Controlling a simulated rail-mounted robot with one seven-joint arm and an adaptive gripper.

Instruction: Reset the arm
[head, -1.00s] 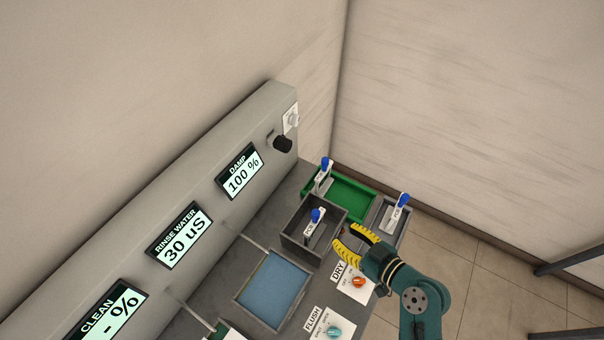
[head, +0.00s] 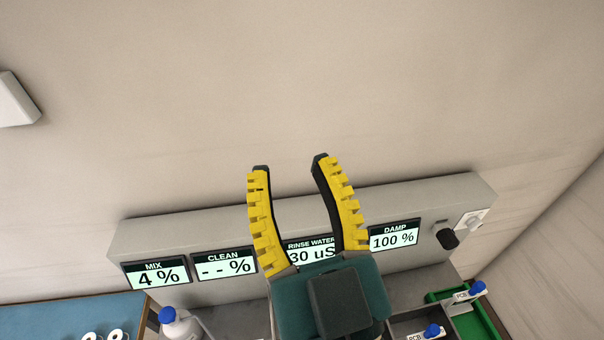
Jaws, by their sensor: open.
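My gripper (head: 291,165) is in the middle of the head view, its two yellow toothed fingers pointing up and spread wide apart. Nothing is between the fingers. It is in front of the grey panel and the beige wall, and its teal body hides part of the bench and part of the rinse water display (head: 312,252).
The grey panel (head: 200,231) carries displays reading MIX 4 %, CLEAN - - %, RINSE WATER 30 uS and DAMP 100 %. A black knob (head: 447,238) is at its right. A green tray (head: 489,322) and blue-topped PCB holders (head: 477,288) stand lower right. A white bottle (head: 178,325) stands lower left.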

